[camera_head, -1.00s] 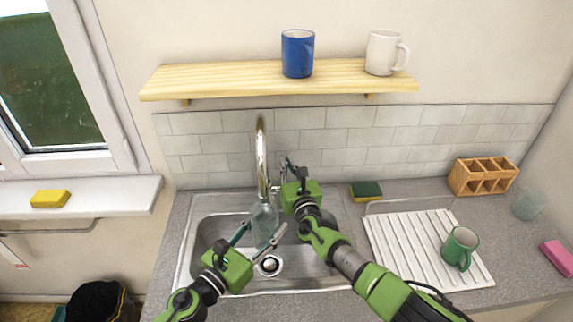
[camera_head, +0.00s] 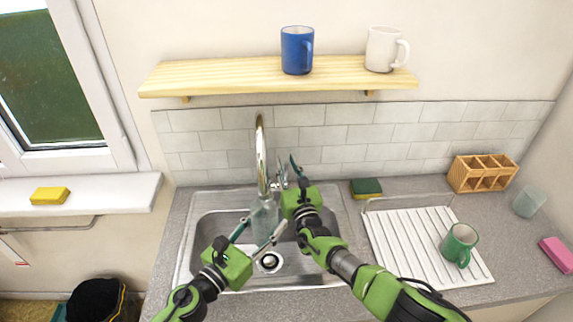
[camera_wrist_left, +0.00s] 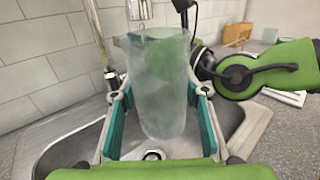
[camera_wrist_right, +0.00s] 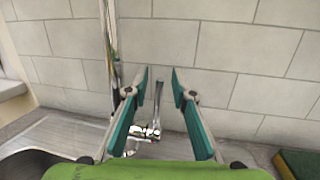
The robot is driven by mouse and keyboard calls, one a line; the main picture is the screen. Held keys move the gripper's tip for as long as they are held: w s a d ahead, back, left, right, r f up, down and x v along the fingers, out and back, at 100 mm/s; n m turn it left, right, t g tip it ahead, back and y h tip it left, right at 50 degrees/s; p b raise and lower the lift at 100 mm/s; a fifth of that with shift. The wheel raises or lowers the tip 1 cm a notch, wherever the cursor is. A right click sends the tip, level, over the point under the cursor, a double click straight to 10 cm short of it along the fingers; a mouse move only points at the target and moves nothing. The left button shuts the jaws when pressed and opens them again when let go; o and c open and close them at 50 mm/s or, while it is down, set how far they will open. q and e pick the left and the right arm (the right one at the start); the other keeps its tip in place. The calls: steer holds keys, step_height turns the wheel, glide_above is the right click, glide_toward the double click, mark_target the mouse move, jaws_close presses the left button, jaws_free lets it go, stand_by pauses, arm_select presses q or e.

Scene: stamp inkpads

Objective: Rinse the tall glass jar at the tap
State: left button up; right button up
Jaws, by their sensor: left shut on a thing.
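The tall glass jar (camera_head: 264,222), clear and faintly bluish, is upright over the sink below the spout of the chrome tap (camera_head: 261,155). My left gripper (camera_head: 258,233) is shut around the jar's sides; the jar fills the space between its fingers in the left wrist view (camera_wrist_left: 158,90). The jar's mouth is just below the spout end (camera_wrist_left: 139,10). I cannot make out a water stream. My right gripper (camera_head: 289,168) is open and empty behind the sink. In the right wrist view, the upright tap lever (camera_wrist_right: 157,103) shows between its spread fingers; contact cannot be told.
The steel sink (camera_head: 200,235) lies under both grippers. A green sponge (camera_head: 366,188), a white drainer (camera_head: 400,245) with a green mug (camera_head: 459,246), a wooden rack (camera_head: 483,173) and a short glass (camera_head: 528,202) stand to the right. A shelf (camera_head: 220,78) holds two mugs.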

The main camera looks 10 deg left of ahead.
steer(key=shift+v, duration=0.85)
steer(key=v, duration=1)
steer(key=shift+d, duration=0.15)
steer(key=shift+s+f, duration=0.1)
steer(key=shift+c, duration=0.3)
